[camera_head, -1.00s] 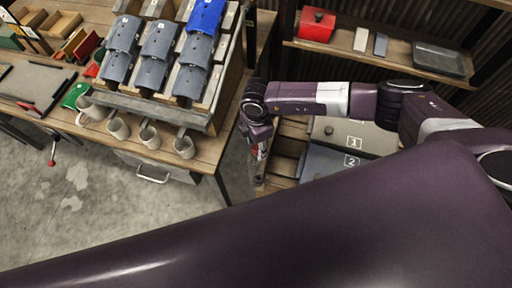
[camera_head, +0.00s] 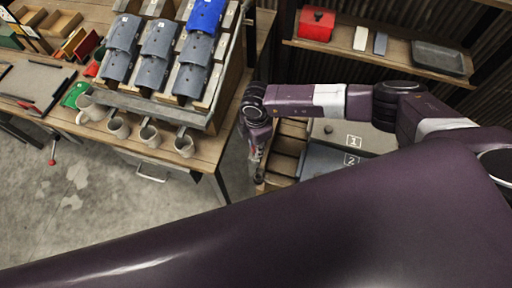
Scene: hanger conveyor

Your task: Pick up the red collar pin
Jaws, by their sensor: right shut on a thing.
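My right gripper (camera_head: 256,166) points down beside the right end of the workbench, over the edge of a wooden compartment box (camera_head: 283,163). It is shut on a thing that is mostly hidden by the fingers. A little red shows at the gripper, but the red collar pin is too small to make out clearly. My left gripper is not in view.
The workbench (camera_head: 205,150) at left carries a rack with grey and blue pieces (camera_head: 158,52) and several mugs (camera_head: 150,137). Panels marked 1 and 2 (camera_head: 335,165) lie right of the compartments.

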